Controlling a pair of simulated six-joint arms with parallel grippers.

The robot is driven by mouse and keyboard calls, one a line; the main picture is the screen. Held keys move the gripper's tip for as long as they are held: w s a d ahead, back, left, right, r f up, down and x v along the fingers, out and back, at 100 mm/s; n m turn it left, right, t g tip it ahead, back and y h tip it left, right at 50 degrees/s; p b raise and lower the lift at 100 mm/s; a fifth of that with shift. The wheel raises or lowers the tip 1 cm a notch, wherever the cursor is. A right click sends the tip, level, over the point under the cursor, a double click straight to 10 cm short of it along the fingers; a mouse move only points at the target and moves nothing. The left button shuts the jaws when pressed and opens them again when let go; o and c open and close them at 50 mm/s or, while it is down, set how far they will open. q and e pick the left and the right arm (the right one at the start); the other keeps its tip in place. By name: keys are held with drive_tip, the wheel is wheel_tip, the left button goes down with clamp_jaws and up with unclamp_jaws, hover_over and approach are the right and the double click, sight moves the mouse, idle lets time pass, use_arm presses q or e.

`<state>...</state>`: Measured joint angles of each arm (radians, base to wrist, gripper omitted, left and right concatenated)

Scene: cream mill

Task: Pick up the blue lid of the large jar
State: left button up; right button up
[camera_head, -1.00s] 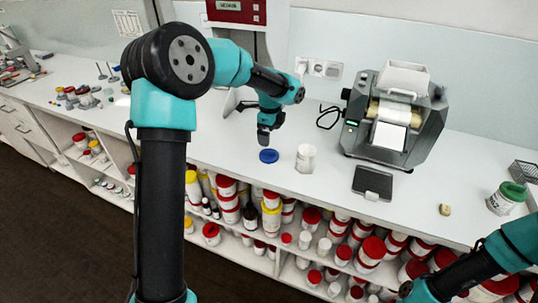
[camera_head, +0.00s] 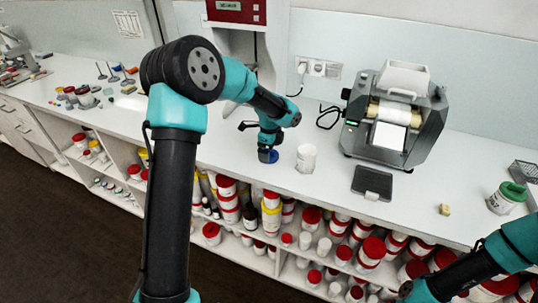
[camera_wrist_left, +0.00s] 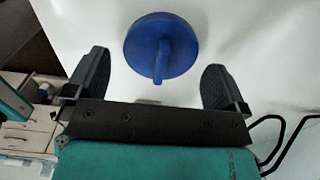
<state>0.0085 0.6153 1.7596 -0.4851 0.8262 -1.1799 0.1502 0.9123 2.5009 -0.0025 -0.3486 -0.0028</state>
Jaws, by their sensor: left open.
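The blue lid (camera_wrist_left: 178,45) is a round disc with a raised grip, lying on the white worktop. In the head view the lid (camera_head: 270,167) is mostly hidden behind my left gripper (camera_head: 268,156). In the left wrist view my left gripper (camera_wrist_left: 155,85) is open, one finger toward each side of the lid, which lies just ahead of the fingertips. I cannot tell whether they touch. The white jar (camera_head: 306,158) stands open beside the lid, to its right.
A grey mill machine (camera_head: 396,118) stands at the back right, with a dark flat pad (camera_head: 372,183) before it. A green-lidded jar (camera_head: 507,198) stands at the far right. Shelves of red-lidded jars lie below the worktop's front edge.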

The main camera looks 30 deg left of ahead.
use_arm(q)
drive_tip(key=shift+f, duration=0.75)
drive_tip(key=shift+c, duration=0.4)
drive_tip(key=c, duration=0.7)
drive_tip(key=shift+r, duration=0.2)
drive_tip(key=shift+r, duration=1.5)
drive_tip(key=shift+s+d+r, duration=0.15)
drive_tip(key=shift+s, duration=0.15)
drive_tip(key=s+d, duration=0.3)
drive_tip(key=s, duration=0.4)
drive_tip(key=s+d+r, duration=0.1)
drive_tip(key=s+d, duration=0.3)
drive_tip(key=s, duration=0.2)
drive_tip(key=shift+s+r, duration=0.15)
drive_tip(key=shift+s, duration=0.2)
